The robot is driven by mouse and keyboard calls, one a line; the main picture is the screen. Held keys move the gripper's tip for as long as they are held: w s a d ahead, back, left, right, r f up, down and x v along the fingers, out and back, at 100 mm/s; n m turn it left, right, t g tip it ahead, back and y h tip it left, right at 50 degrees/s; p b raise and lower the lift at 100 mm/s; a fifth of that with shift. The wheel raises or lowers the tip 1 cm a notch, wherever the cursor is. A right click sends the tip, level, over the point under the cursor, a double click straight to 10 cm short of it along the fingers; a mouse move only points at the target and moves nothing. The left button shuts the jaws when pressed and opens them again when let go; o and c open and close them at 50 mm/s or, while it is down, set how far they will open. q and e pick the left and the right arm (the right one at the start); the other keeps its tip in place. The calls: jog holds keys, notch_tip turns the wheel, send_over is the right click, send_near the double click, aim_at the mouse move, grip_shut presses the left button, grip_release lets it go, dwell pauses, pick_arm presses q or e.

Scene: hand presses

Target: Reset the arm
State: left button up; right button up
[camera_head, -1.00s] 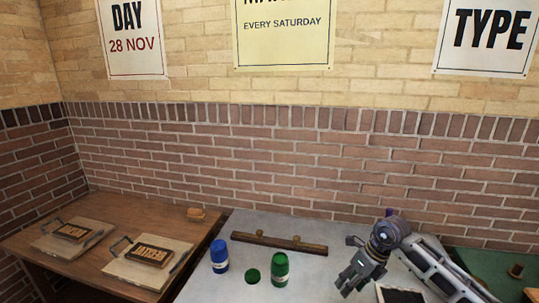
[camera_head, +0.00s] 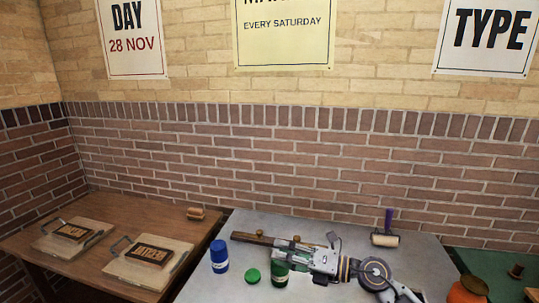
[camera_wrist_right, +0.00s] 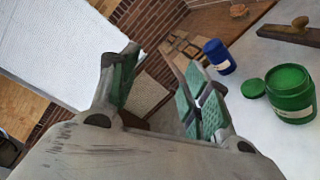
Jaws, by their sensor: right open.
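My right gripper (camera_head: 312,258) is open and empty, reaching left above the grey table, and partly covers the open green jar (camera_head: 280,275) in the head view. In the right wrist view the two green-padded fingers (camera_wrist_right: 163,80) stand apart with nothing between them. The green jar (camera_wrist_right: 290,92) there is to the right of the fingers, clear of them. Its lid (camera_head: 252,276) lies beside it. A blue jar (camera_head: 219,257) stands to the left. My left gripper is not in view.
A purple-handled roller (camera_head: 386,238) lies at the back right. Two boards with letter blocks (camera_head: 150,262) lie on the brown table (camera_head: 120,215). An orange round thing (camera_head: 467,290) is at lower right.

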jog(key=w+d+r+m+t+h, duration=0.2)
jog(key=d+r+m+t+h, duration=0.15)
jog(key=m+t, duration=0.45)
jog(key=w+d+r+m+t+h, duration=0.1)
jog(key=d+r+m+t+h, duration=0.3)
jog(key=m, duration=0.6)
jog(key=s+d+f+m+g+h, duration=0.2)
jog(key=d+f+m+h, duration=0.35)
jog(key=f+m, duration=0.2)
jog(key=s+d+f+m+g+h, duration=0.25)
jog(key=d+f+m+h, duration=0.35)
jog(key=f, duration=0.3)
jog(key=s+f+m+g+y, duration=0.2)
jog(key=s+f+g, duration=0.4)
jog(key=s, duration=0.5)
jog(key=s+f+m+g+y, duration=0.1)
jog(key=s+f+m+g, duration=0.1)
jog(key=s+f+g, duration=0.5)
jog(key=s+f+t, duration=0.1)
jog(key=s+f, duration=0.2)
jog(key=f, duration=1.4)
jog(key=s+f, duration=0.2)
jog(key=f, duration=1.5)
jog(key=s+d+f, duration=0.3)
jog(key=s+f, duration=1.6)
jog(key=s, duration=0.3)
jog(key=shift+s+d+f+g, duration=0.25)
jog(key=shift+s+g, duration=0.1)
jog(key=shift+g, duration=0.1)
jog(key=shift+n, duration=0.25)
